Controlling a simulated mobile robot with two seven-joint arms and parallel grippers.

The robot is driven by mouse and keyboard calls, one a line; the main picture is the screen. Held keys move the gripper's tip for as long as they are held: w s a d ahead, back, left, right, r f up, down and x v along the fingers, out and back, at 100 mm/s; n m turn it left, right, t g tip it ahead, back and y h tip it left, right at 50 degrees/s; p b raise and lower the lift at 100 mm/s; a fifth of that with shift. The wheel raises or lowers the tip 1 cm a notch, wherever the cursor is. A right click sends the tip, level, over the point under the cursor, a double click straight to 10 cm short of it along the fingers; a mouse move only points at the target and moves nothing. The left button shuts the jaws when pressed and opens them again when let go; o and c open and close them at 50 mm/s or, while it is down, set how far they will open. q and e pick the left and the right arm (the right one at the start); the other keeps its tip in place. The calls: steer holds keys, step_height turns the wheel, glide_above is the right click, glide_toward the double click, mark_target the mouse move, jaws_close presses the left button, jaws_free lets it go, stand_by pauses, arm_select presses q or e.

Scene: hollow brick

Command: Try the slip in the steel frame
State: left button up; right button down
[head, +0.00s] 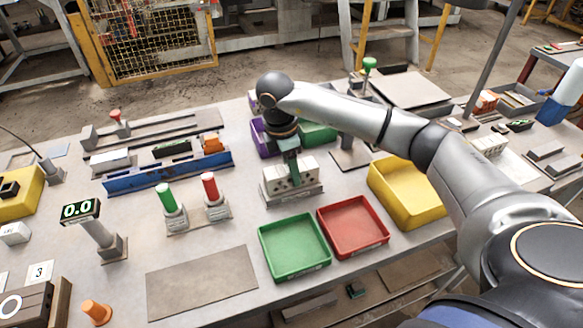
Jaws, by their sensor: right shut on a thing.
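My right gripper (290,158) is at the middle of the bench, pointing straight down, with its arm reaching in from the right. Its jaws are shut on a thin grey-green piece, which seems to be the slip; the fingers and wrist hide most of it. Directly below stands a pale block with dark holes (275,183) on a flat grey metal base (291,197), which may be the steel frame. The lower end of the held piece overlaps the block in the picture. I cannot tell whether it is inside, touching or in front. My left gripper is not in view.
A green tray (294,275), a red tray (384,241) and a yellow bin (437,213) stand in front and right. Green and red-topped posts (167,197) and a blue rail (168,176) stand left. A display reads 0.0 (80,210). A flat brown mat (201,284) is bare.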

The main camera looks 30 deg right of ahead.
steer(key=shift+s+a+f, duration=0.1)
steer(key=shift+s+f, duration=0.05)
steer(key=shift+f, duration=0.2)
steer(key=shift+r+p, duration=2.05)
steer(key=shift+r, duration=0.6)
